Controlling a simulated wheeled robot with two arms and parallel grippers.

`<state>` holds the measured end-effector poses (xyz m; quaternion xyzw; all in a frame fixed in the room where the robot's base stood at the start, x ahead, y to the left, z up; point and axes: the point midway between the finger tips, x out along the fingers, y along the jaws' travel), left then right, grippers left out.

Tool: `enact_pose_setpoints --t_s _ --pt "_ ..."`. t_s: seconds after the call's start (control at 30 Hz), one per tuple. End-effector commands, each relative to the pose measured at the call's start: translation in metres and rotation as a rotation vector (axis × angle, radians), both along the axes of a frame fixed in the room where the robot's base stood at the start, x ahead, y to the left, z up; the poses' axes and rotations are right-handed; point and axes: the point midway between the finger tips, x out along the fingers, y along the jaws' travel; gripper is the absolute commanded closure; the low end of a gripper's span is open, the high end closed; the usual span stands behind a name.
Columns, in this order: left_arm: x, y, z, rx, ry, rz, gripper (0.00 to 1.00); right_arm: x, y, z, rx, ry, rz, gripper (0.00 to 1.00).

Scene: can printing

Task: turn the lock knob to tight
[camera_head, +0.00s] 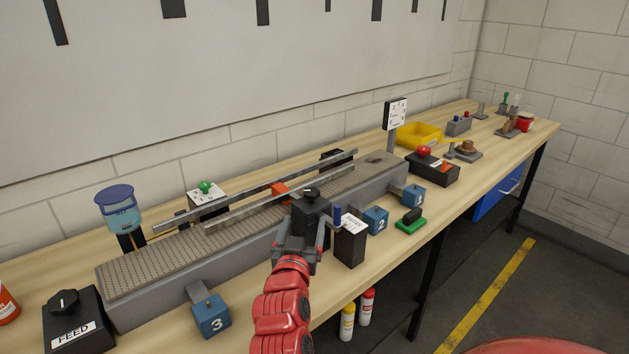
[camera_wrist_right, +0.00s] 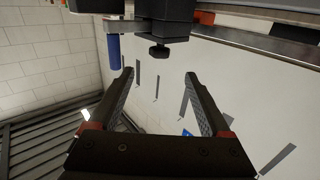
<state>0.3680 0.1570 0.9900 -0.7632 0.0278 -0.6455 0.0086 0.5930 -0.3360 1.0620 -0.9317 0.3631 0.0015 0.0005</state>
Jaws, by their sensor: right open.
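A black print head box (camera_head: 311,218) stands at the conveyor's near side with a dark knob (camera_head: 311,192) on top; I take this for the lock knob, though no label is readable. In the right wrist view the knob (camera_wrist_right: 159,52) shows upside down below the box, ahead of the fingers and apart from them. A blue upright handle (camera_head: 337,215) stands beside the box and also shows in the wrist view (camera_wrist_right: 114,51). My right gripper (camera_head: 299,238) is open and empty, just in front of the box. My left gripper is not in view.
The conveyor (camera_head: 200,252) carries metal guide rails (camera_head: 255,197). A black labelled box (camera_head: 350,243) is close on the gripper's right. Blue numbered blocks 3 (camera_head: 211,317), 2 (camera_head: 376,220) and 1 (camera_head: 414,196) line the near side. A FEED knob box (camera_head: 75,320) is at left.

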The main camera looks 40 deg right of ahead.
Motion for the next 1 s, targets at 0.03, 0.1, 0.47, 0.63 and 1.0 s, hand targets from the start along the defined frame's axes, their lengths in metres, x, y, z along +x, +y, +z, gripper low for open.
enact_pose_setpoints --t_s 0.03,0.1,0.47,0.63,1.0 --pt "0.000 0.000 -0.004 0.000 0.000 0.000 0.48 0.005 -0.007 -0.001 -0.001 -0.001 -0.005 0.18" --pt "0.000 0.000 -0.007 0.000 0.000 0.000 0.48 0.014 -0.016 0.000 -0.002 -0.006 -0.006 0.18" --pt "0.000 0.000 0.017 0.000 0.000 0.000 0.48 0.077 -0.073 0.003 0.001 0.001 -0.003 0.18" --pt "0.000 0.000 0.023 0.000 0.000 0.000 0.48 0.100 -0.094 0.004 -0.002 -0.002 -0.003 0.18" --pt "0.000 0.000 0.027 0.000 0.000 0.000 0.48 0.121 -0.112 0.001 -0.002 -0.004 0.001 0.18"
